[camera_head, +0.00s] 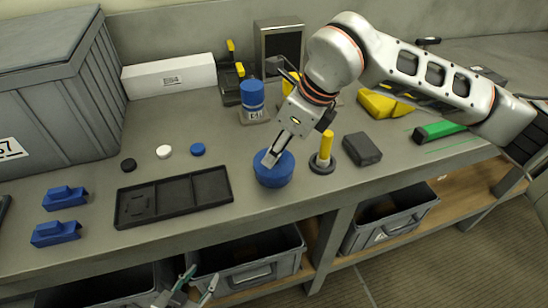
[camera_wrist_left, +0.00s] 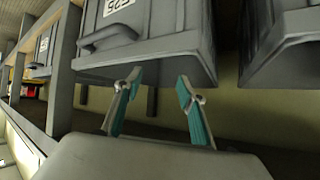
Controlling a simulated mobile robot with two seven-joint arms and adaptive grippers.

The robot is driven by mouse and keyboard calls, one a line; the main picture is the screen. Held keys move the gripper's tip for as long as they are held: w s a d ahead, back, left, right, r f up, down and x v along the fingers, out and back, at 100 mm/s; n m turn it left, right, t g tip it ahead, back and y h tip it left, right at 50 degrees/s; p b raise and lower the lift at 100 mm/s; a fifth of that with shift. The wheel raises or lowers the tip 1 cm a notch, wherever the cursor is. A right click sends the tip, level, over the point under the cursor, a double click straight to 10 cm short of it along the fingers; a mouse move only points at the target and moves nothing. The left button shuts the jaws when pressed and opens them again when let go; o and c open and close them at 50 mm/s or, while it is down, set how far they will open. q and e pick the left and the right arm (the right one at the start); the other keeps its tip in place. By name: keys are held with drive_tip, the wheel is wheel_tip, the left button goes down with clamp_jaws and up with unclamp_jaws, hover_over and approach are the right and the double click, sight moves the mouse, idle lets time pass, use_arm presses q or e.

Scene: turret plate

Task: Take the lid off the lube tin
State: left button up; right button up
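The lube tin appears to be the round blue tin (camera_head: 273,172) near the front edge of the workbench in the head view. I cannot make out the seam between tin and lid. My right gripper (camera_head: 270,158) comes down from the upper right, its fingertips at the tin's top. The fingers overlap in this view, so I cannot tell whether they grip the lid. My left gripper (camera_head: 203,272) is low, in front of the bench by the lower bins. It is open and empty in the left wrist view (camera_wrist_left: 159,78).
A black tray (camera_head: 174,197) lies left of the tin. A yellow post on a round base (camera_head: 322,162) and a dark block (camera_head: 362,149) stand close on its right. Small black, white and blue discs (camera_head: 197,149) lie behind the tray. Grey bins (camera_head: 252,265) sit under the bench.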

drive_tip(key=shift+w+a+f, duration=0.15)
drive_tip(key=shift+f, duration=0.45)
clamp_jaws()
drive_tip(key=shift+r, duration=0.15)
